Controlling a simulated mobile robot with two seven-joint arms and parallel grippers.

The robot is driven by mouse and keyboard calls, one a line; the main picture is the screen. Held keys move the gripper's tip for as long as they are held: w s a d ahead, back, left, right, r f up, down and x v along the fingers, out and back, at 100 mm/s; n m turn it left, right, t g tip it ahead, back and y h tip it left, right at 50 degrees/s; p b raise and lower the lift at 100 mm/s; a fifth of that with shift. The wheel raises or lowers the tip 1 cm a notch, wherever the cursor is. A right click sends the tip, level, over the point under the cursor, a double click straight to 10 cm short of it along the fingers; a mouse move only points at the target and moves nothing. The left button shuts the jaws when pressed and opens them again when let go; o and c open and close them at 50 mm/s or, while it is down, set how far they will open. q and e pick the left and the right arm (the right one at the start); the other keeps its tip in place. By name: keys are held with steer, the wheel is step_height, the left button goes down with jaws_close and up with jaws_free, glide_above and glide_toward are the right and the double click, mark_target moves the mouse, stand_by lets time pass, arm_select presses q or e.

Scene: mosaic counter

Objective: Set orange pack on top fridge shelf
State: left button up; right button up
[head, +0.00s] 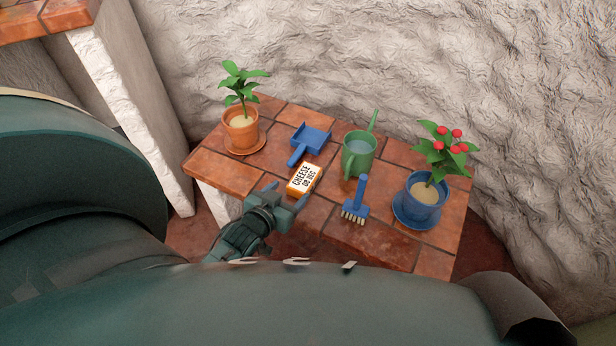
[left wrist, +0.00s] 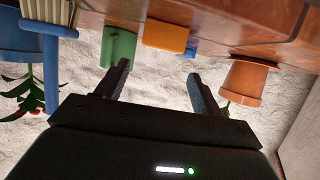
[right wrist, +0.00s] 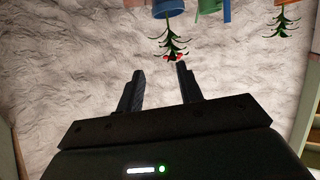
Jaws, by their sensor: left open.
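The orange pack (head: 303,179), with a white label reading "CHEESE", lies on the tiled table near its front edge. It also shows in the left wrist view (left wrist: 166,36), which appears upside down. My left gripper (head: 287,194) is open and empty just in front of the pack, its fingers pointing toward it. Its fingers also show in the left wrist view (left wrist: 159,72), apart, with the pack beyond them. My right gripper (right wrist: 160,71) shows in the right wrist view, fingers apart and empty, well away from the pack. No fridge shelf can be made out.
The tiled table (head: 225,172) also holds a potted plant (head: 240,131), a blue dustpan (head: 311,138), a green watering can (head: 358,155), a blue brush (head: 357,198) and a blue pot with a red-flowered plant (head: 424,195). A rough white wall (head: 400,60) stands behind.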

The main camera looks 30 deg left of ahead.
arm_select(q)
steer(key=b+x, duration=0.1)
steer(key=x, duration=0.3)
steer(key=shift+w+f, duration=0.15)
steer(key=shift+f, duration=0.1)
steer(key=shift+w+f+b, duration=0.15)
steer(key=shift+w+b, duration=0.15)
steer(key=shift+w, duration=0.15)
steer(key=b+x, duration=0.2)
steer(key=x, duration=0.2)
steer(key=shift+w+f, duration=0.2)
steer(key=shift+w, duration=0.2)
arm_select(e)
steer(key=shift+w+a+f+n+t+y, duration=0.6)
steer(key=shift+a+f+n+t, duration=0.1)
steer(key=shift+t, duration=0.3)
arm_select(q)
steer(key=shift+c, duration=0.4)
steer(key=shift+r, duration=0.15)
steer(key=c, duration=0.9)
